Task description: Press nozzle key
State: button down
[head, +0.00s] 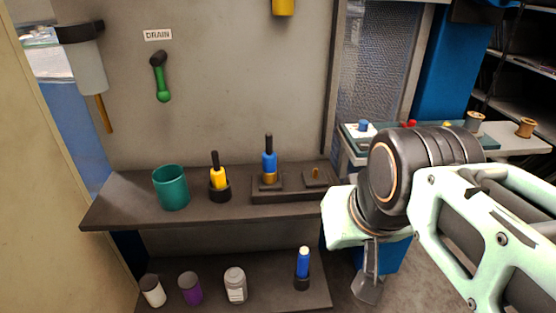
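No thing in view carries a readable "nozzle" label, so I cannot tell which is the nozzle key. A pale panel (349,137) at right, behind my arm, bears a blue button (363,125), a red button (411,124) and a yellow button (447,125). My arm partly hides this panel. My gripper (368,288) hangs pointing down at lower right, below and in front of the panel and apart from it. Its fingers show edge-on and partly hidden, so its opening is unclear. I see nothing held in it.
A dark shelf (130,205) holds a teal cup (171,188), a yellow-and-black tool (219,178) and a blue-and-black tool (269,163). Several containers and a blue tool (303,263) stand below. A green lever (161,80) hangs under a DRAIN label (158,35). Spools (525,128) sit far right.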

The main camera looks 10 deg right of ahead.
aim_at(304, 249)
jog(key=z, duration=1.6)
jog(key=k+j, duration=0.45)
jog(key=l+u, duration=0.35)
jog(key=j+z, duration=0.4)
